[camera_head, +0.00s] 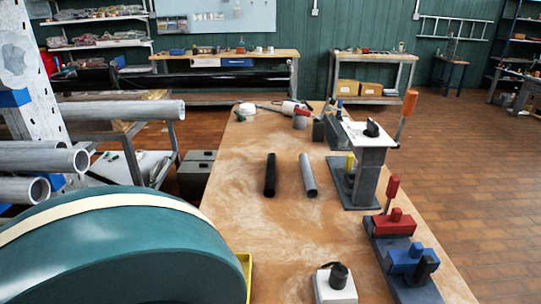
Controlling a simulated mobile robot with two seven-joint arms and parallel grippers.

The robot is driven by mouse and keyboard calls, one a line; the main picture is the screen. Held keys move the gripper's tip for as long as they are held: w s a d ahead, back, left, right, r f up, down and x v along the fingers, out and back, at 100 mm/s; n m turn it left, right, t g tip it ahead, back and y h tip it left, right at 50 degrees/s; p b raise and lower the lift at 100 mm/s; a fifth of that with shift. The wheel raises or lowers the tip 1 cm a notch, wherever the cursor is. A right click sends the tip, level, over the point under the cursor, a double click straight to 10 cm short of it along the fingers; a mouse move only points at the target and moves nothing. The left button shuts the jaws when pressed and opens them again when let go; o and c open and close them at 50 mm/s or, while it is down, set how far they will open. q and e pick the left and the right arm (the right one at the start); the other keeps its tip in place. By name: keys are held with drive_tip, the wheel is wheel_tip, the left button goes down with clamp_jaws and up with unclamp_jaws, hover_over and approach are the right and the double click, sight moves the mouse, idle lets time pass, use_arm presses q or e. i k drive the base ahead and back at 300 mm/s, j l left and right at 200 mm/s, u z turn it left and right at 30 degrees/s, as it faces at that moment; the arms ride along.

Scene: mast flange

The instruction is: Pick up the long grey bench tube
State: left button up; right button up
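A grey tube (308,176) lies on the wooden bench (235,215), pointing away from me, with clear wood around it. A black tube (270,175) of similar length lies to its left, roughly parallel and apart from it. Neither of my grippers shows in the head view.
A grey stand with a white top (370,134) is right of the grey tube. Red and blue blocks (407,253) sit on a dark base nearer me. A white block with a black knob (335,284) is at the front. A large teal drum (130,255) fills the lower left, below racked pipes (120,110).

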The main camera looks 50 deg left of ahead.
sight(311, 188)
drive_tip(key=u, duration=1.45)
